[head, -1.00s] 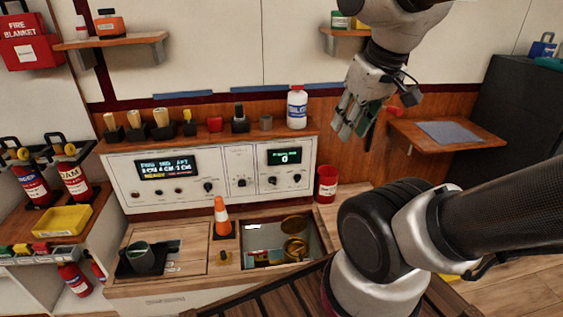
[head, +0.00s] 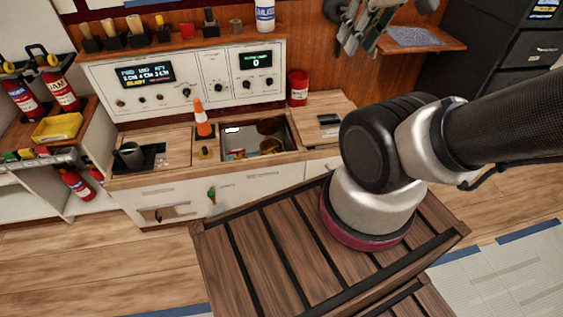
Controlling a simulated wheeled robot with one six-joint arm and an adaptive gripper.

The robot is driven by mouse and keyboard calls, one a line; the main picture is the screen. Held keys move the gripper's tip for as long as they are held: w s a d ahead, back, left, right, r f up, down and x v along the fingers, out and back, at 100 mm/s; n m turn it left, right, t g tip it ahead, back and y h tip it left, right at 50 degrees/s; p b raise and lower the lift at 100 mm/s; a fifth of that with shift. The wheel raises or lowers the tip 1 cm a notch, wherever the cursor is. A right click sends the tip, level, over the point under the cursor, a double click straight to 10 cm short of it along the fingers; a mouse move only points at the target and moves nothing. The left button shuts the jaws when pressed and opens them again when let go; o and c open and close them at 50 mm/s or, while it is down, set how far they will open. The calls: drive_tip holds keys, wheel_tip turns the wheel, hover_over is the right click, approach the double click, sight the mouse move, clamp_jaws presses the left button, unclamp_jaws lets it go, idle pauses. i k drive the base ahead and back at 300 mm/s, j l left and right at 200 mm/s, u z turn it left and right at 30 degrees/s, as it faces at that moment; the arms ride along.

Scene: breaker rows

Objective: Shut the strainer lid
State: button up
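The strainer is a small brass, round-bodied thing (head: 271,146) inside an open recess in the counter, in the head view. Its brass lid (head: 269,127) stands raised behind the body, so the strainer looks open. Fine detail of the hinge is too small to tell. My gripper (head: 360,48) is at the top right, in front of the wooden wall shelf and well apart from the strainer, up and to its right. Its fingers point down, look spread and hold nothing that I can see.
An orange cone (head: 202,120) stands just left of the recess (head: 290,146). A red canister (head: 299,88) stands behind its right side. A control panel (head: 215,78) rises behind the counter. A slatted wooden table or deck (head: 270,245) lies in front.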

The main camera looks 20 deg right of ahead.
sight(267, 126)
drive_tip(key=j+z, duration=0.15)
drive_tip(key=z, duration=1.6)
drive_tip(key=k+j, duration=0.1)
drive_tip(key=j, duration=0.35)
drive_tip(key=k+j, duration=0.1)
drive_tip(key=j, duration=0.4)
drive_tip(key=k+j, duration=0.1)
drive_tip(key=j, duration=0.35)
drive_tip(key=k+j+z, duration=0.1)
drive_tip(key=j, duration=0.35)
drive_tip(key=k+j, duration=0.15)
drive_tip(key=j, duration=0.3)
drive_tip(key=k+j, duration=0.1)
drive_tip(key=j, duration=0.4)
drive_tip(key=k+j, duration=0.15)
drive_tip(key=j, duration=0.3)
drive_tip(key=k+j+z, duration=0.1)
drive_tip(key=j, duration=0.35)
drive_tip(key=i+l+u, duration=0.1)
drive_tip(key=u, duration=0.3)
drive_tip(key=i+l+u, duration=0.1)
drive_tip(key=l+u, duration=0.35)
drive_tip(key=j, duration=0.15)
